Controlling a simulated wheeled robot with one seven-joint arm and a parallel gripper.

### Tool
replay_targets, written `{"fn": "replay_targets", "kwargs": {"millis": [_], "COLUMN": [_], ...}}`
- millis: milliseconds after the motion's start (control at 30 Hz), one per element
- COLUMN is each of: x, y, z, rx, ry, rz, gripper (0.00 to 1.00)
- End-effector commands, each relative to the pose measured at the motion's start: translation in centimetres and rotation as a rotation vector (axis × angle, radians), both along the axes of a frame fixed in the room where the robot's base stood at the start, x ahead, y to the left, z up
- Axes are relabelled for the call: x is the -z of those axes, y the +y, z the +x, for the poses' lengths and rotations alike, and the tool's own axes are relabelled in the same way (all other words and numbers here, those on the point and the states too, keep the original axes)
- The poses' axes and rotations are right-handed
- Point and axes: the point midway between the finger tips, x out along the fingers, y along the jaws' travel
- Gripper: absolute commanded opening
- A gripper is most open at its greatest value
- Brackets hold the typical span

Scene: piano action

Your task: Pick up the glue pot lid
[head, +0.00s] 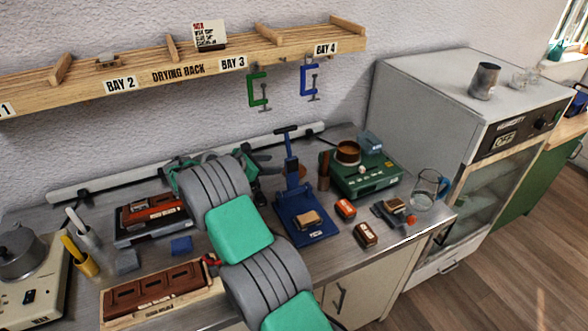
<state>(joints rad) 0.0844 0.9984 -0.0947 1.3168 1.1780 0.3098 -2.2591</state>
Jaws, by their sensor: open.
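A grey metal pot (20,258) stands on a cream heater at the far left. A grey lid (17,243) with a brownish-orange knob appears to sit on top of it; I take this as the glue pot lid, though no label confirms it. My gripper (212,160) is at the back of the bench, far to the right of the pot and apart from it. My arm hides much of the gripper, and its fingertips are hard to make out. It is open, and I see nothing held in it.
A wooden block tray (160,293), blue press (303,215), green device (365,178) and glass jug (428,190) crowd the bench. A drying rack (175,72) overhangs the back.

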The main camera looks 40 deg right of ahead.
Motion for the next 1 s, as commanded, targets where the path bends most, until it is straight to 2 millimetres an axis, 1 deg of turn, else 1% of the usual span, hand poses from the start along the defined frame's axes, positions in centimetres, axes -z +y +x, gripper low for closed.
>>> {"fn": "replay_targets", "kwargs": {"millis": [33,100,167,433,600,700,867,900,1000], "x": [0.8,1.2,1.5,3.0,4.4,4.8,4.9,4.9,4.9], "y": [-0.7,-1.4,-1.9,-5.2,-7.9,-8.6,-8.5,-8.6,-8.6], "z": [-0.2,-0.5,-0.7,-0.8,-0.9,-0.8,-0.8,-0.8,-0.8], "rx": [-0.009,-0.019,-0.022,-0.024,-0.024,-0.025,-0.026,-0.026,-0.026], "ry": [0.071,0.141,0.173,0.184,0.182,0.181,0.181,0.181,0.181], "rz": [-0.038,-0.074,-0.088,-0.091,-0.090,-0.092,-0.091,-0.091,-0.090], "gripper": [0.48,0.48,0.48,0.48,0.48,0.48,0.48,0.48,0.39]}}
